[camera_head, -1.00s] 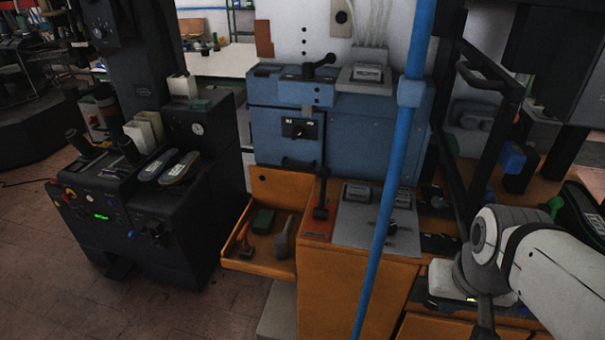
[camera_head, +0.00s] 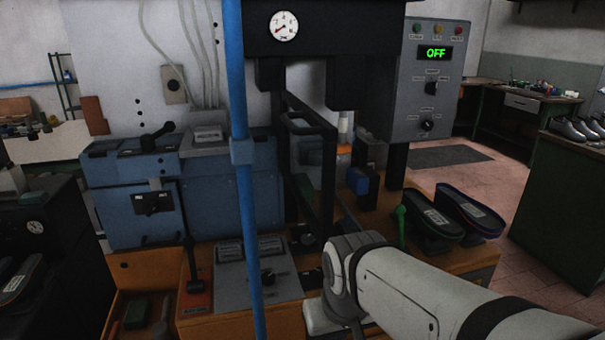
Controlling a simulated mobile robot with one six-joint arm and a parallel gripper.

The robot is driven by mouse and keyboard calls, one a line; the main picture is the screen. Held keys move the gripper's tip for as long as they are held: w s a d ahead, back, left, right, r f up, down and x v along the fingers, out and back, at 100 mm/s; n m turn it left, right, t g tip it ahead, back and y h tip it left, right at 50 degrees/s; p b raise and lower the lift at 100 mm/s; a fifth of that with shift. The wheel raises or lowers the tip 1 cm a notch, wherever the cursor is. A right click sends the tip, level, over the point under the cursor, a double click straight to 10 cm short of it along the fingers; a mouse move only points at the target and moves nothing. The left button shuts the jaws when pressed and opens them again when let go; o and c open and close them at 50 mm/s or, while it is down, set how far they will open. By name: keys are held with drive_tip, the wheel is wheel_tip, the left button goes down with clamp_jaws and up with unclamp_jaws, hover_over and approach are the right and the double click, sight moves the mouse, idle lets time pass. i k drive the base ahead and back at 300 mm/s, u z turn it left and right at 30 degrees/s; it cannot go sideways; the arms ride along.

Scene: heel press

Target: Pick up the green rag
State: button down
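No cloth that I can clearly identify as a green rag shows in this view. A small bright green item (camera_head: 400,224) stands upright on the orange bench, left of the shoe soles; its kind is unclear. A dark green block-like item (camera_head: 137,313) lies in the open orange drawer at the lower left. My white arm reaches in from the lower right to a joint over the orange bench. My gripper's fingers do not show.
A blue vertical pole (camera_head: 243,200) stands in front of the blue cabinet (camera_head: 135,205). Two dark shoe soles (camera_head: 468,213) are on the bench's right. The control panel (camera_head: 431,85) reads OFF. Clear tiled floor (camera_head: 480,172) lies to the right.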

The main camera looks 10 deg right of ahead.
sight(137, 311)
drive_tip(key=z, duration=2.6)
drive_tip(key=k, duration=1.7)
drive_tip(key=u, duration=2.6)
